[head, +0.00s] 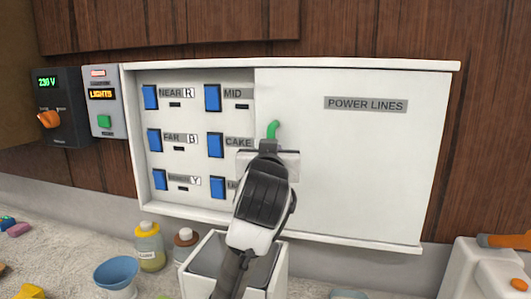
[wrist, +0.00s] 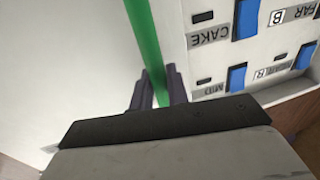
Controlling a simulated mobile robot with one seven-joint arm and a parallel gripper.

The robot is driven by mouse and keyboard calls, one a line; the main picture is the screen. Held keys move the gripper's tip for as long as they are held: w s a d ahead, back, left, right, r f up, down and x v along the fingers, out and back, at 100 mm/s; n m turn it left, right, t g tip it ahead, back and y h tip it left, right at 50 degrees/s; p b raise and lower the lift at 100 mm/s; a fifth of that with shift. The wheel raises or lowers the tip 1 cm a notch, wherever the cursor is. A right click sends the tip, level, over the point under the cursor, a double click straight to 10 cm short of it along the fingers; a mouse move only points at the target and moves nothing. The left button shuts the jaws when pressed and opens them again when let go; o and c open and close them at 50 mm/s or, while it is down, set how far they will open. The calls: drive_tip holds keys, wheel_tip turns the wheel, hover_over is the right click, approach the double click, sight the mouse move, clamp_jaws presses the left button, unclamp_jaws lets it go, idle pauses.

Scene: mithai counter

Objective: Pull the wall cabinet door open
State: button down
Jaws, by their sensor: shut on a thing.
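The white wall cabinet (head: 290,66) hangs on the wood-panelled wall. Its white door (head: 350,165), labelled POWER LINES, covers the right part, while the left part is uncovered and shows several blue switches (head: 212,97). A green handle (head: 273,129) stands at the door's left edge; in the wrist view it is a long green bar (wrist: 142,40). My gripper (head: 268,149) is shut on the green handle, with one dark finger on each side of it in the wrist view (wrist: 158,88). My arm hides part of the lower switches and labels.
A meter box with an orange knob (head: 49,119) and a LIGHTS box (head: 103,102) are left of the cabinet. Below stand a blue bowl (head: 116,275), a yellow-capped jar (head: 149,247), a brown-capped jar (head: 186,238) and a white bin (head: 195,275). A white container (head: 480,270) is at right.

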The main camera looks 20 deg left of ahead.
idle(0.3)
drive_tip(key=c, duration=1.4)
unclamp_jaws()
drive_tip(key=shift+c, duration=0.2)
drive_tip(key=b+v, duration=0.4)
drive_tip(key=v, duration=1)
drive_tip(key=shift+w, duration=0.1)
